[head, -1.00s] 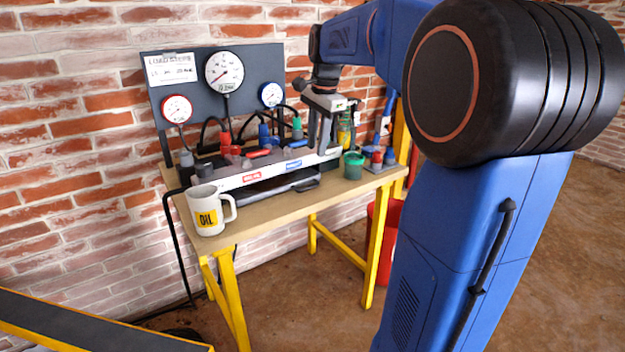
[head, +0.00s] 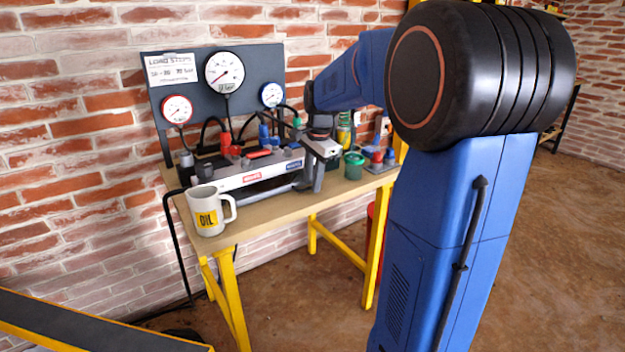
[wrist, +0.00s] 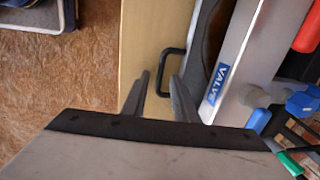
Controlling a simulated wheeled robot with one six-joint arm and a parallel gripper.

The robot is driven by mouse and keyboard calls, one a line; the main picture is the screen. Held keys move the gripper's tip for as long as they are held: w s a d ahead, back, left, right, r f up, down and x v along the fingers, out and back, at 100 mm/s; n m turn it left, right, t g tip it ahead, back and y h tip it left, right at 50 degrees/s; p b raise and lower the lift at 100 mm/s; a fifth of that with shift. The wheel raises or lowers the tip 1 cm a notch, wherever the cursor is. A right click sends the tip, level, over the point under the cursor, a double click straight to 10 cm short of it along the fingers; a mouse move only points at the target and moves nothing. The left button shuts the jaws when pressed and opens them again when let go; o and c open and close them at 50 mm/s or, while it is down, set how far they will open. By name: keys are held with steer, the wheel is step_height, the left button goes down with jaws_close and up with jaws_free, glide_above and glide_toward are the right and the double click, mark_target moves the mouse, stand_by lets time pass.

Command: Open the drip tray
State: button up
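The drip tray (head: 268,192) is a low dark tray under the silver valve block on the workbench. In the wrist view, part of the tray (wrist: 204,42) shows beside the block, with a black loop handle (wrist: 172,72) sticking out over the wooden top. My gripper (head: 313,187) is low at the right end of the block, pointing down. In the wrist view my gripper (wrist: 161,80) has its two fingers apart, with the handle seen in and beyond the gap. I cannot tell whether a finger touches it. In the head view my gripper hides the tray's right end.
A white OIL mug (head: 208,210) stands at the bench's left front. A green cup (head: 353,166) stands close right of my gripper. The gauge panel (head: 200,110) and hoses rise behind the block. The front strip of the bench top (head: 275,218) is clear.

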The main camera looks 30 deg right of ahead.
jaws_close()
stand_by(1.4)
